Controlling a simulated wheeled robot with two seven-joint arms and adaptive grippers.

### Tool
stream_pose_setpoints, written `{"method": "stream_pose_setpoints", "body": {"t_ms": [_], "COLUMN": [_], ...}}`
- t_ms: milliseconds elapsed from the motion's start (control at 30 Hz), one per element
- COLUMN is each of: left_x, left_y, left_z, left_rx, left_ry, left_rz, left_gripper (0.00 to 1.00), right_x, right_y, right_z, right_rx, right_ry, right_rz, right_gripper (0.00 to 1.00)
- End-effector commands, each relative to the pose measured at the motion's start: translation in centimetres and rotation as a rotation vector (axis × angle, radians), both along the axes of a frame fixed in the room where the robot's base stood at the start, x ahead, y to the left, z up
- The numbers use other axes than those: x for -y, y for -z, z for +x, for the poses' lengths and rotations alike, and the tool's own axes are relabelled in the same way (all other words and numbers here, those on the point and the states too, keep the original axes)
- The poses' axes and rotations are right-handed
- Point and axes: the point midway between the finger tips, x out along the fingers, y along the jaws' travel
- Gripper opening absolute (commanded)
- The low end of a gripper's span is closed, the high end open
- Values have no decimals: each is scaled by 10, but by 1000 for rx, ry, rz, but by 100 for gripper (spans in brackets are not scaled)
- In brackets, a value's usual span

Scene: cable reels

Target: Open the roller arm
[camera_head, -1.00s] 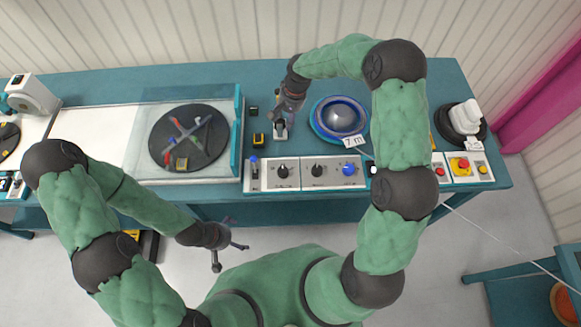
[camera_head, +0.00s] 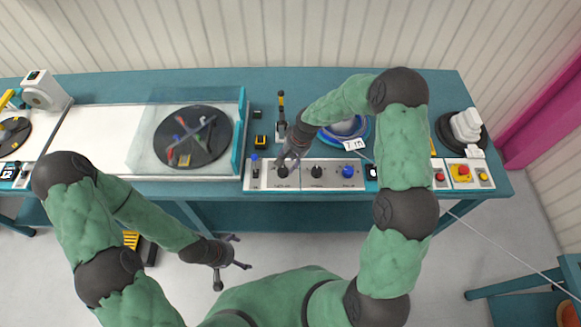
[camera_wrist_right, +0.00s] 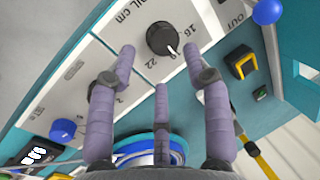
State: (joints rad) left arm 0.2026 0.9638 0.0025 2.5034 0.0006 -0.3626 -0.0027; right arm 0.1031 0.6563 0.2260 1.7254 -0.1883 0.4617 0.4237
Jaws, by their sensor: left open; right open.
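A slim lever with a black and yellow handle (camera_head: 281,108), which looks like the roller arm, stands on a small pale base behind the control panel. It also shows in the right wrist view at the lower right, as a yellow and black rod (camera_wrist_right: 256,155). My right gripper (camera_head: 288,160) is open and empty over the left part of the panel, in front of the lever and apart from it. In the right wrist view its spread fingers (camera_wrist_right: 155,75) point towards a black dial (camera_wrist_right: 162,38). My left gripper (camera_head: 228,265) is open and empty in front of the table.
The control panel (camera_head: 300,184) carries dials and a blue-balled switch (camera_head: 254,164). A turntable with coloured pieces (camera_head: 192,137) lies behind a clear cover at left. A blue reel (camera_head: 348,128) is partly hidden by my right arm. A red stop button (camera_head: 461,171) is at right.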

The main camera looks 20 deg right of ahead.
Motion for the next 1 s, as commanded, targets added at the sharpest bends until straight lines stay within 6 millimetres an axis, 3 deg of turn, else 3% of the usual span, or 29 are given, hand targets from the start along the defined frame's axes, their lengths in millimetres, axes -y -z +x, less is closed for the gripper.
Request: {"method": "stream_pose_setpoints", "body": {"t_ms": [400,567,600,800,1000], "left_x": [0,0,0,0,0], "left_y": [1,9,15,61,109], "left_z": [0,0,0,0,0], "left_rx": [0,0,0,0,0], "left_ry": [0,0,0,0,0], "left_rz": [0,0,0,0,0], "left_gripper": [100,100,100,100,100], "right_x": [-1,5,9,45,74], "right_y": [3,8,12,28,20], "right_z": [-2,4,8,47,78], "right_rx": [0,50,90,456,860], "right_ry": [-2,-39,-71,-383,-765], "right_rz": [2,-7,-17,-149,-411], "right_gripper": [50,5,0,0,0]}}
